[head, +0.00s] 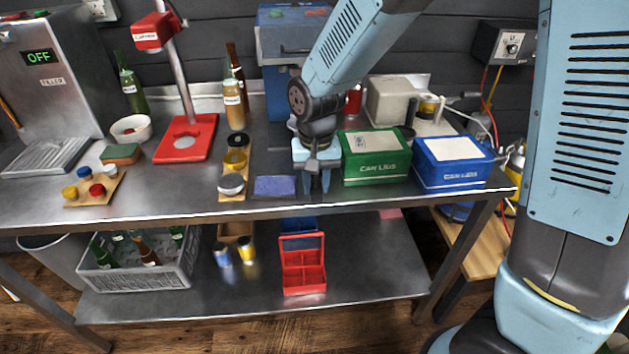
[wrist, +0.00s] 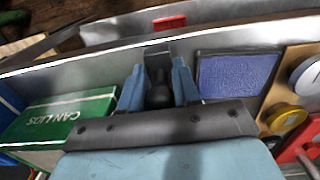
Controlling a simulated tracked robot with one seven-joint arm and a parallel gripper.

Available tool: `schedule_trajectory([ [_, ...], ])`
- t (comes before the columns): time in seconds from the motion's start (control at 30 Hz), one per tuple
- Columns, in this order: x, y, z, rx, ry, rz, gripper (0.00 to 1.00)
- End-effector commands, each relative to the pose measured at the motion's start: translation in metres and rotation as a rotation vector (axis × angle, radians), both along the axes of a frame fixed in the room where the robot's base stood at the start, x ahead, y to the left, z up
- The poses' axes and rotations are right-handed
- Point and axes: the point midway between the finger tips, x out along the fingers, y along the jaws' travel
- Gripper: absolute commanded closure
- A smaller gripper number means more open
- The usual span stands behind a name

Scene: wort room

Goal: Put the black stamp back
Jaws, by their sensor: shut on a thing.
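My gripper (head: 316,186) points down over the front part of the steel table, between the blue pad and the green box. In the wrist view, my gripper (wrist: 158,70) is shut on the black stamp (wrist: 160,92), with its dark rounded handle between the two blue fingers. The stamp's dark block shows beyond the fingertips. In the head view I cannot make the stamp out clearly. I cannot tell whether it touches the table. The blue-violet pad (head: 275,186) lies flat just left of my gripper; it also shows in the wrist view (wrist: 236,76).
The green box (head: 376,172) stands close right of my gripper, with the blue box (head: 450,172) beyond. Left of the pad is a wooden strip (head: 233,196) with jars. A red stand (head: 184,147) is farther left. The table's front edge is near.

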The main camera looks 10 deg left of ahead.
Motion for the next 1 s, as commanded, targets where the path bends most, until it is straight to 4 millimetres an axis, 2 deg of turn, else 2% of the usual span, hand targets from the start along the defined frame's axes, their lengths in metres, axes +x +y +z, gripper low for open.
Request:
schedule_trajectory([
  [0.17, 0.000, 0.000, -0.003, 0.000, 0.001, 0.000, 0.88],
  [0.2, 0.000, 0.000, -0.002, 0.000, 0.000, 0.000, 0.65],
  [0.43, 0.000, 0.000, -0.002, 0.000, 0.000, 0.000, 0.43],
  [0.77, 0.000, 0.000, 0.003, 0.000, -0.001, 0.000, 0.43],
  [0.87, 0.001, 0.001, 0.013, 0.003, -0.002, 0.000, 0.43],
  [1.0, 0.001, 0.000, 0.038, 0.003, -0.003, -0.001, 0.43],
])
